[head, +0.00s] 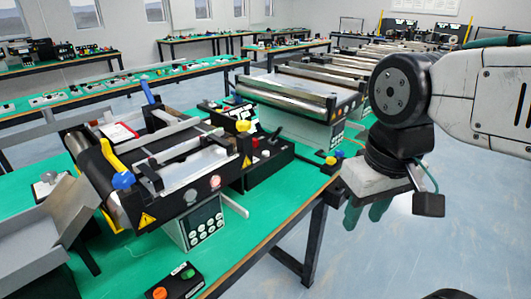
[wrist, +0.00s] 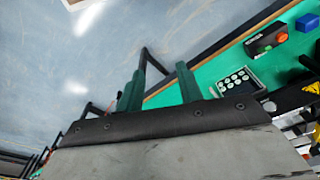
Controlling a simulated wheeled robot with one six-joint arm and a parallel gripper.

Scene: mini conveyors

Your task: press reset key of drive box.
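The drive box (head: 196,218) is a grey box with a dark panel of several pale round keys. It sits under the front end of the near conveyor (head: 170,172), at the green bench's front edge. Its key panel also shows in the wrist view (wrist: 236,82), right of the fingers. I cannot read the key markings, so I cannot tell which is reset. My gripper (head: 367,222) hangs over open floor, right of the bench and well apart from the drive box. In the wrist view its two green fingers (wrist: 160,75) stand apart with nothing between them.
A small box with orange and green buttons (head: 174,281) lies on the green bench (head: 268,218) before the drive box. A grey tray (head: 45,235) is at left. Another conveyor (head: 300,97) with its own keypad stands farther back. The floor (head: 425,235) under my gripper is clear.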

